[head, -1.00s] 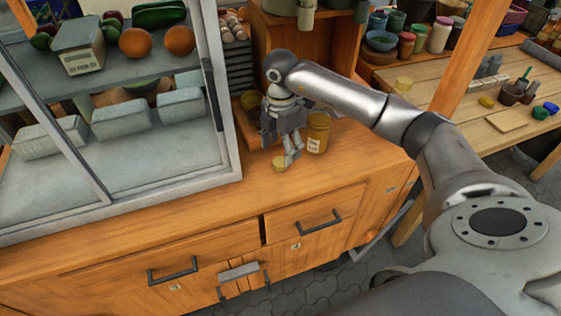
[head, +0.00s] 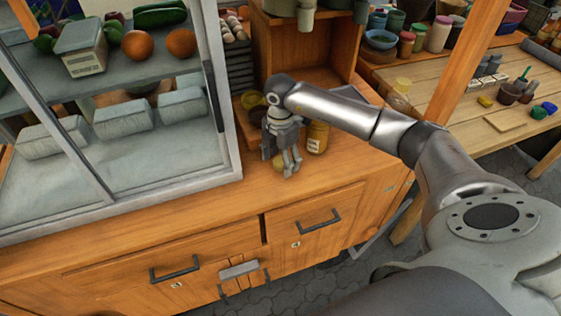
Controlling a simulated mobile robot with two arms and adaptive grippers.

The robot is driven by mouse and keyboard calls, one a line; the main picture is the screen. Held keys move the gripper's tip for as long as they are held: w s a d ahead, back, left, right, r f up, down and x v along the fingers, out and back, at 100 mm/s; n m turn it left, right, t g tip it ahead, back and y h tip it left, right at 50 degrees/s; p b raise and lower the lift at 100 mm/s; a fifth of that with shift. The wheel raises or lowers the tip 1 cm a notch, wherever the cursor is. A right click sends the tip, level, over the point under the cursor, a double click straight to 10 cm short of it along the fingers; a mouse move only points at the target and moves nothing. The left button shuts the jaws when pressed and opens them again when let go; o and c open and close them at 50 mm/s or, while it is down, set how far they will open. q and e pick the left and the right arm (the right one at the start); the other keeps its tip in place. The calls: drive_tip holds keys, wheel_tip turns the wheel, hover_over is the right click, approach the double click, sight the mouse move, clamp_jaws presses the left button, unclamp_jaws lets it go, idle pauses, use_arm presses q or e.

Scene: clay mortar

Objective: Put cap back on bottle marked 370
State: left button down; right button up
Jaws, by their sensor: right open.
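The bottle (head: 317,139) is a squat yellow-brown jar with a pale label. It stands upright on the wooden counter, just right of my right gripper. The number on its label is too small to read. A small yellow round lid, seemingly the cap (head: 278,163), lies on the counter left of the bottle, partly hidden by the gripper. My right gripper (head: 291,168) points down over the lid with its fingers open. Whether the fingers touch the lid or stand around it cannot be told. My left gripper is out of view.
A glass display case (head: 231,150) with fruit and wrapped blocks stands close on the left. A wooden shelf box (head: 335,50) rises behind the gripper. The counter (head: 350,165) is clear to the right of the bottle. A worktable (head: 450,92) with jars is further right.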

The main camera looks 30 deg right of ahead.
drive_tip(key=shift+c, duration=0.5)
drive_tip(key=c, duration=0.7)
drive_tip(key=shift+r, duration=0.1)
drive_tip(key=shift+r+b, duration=0.3)
drive_tip(key=shift+r, duration=0.3)
drive_tip(key=s+a+r+b, duration=0.2)
drive_tip(key=s+a+r, duration=0.2)
drive_tip(key=s+r, duration=0.7)
drive_tip(key=shift+s+r+b, duration=0.3)
drive_tip(key=shift+s, duration=0.9)
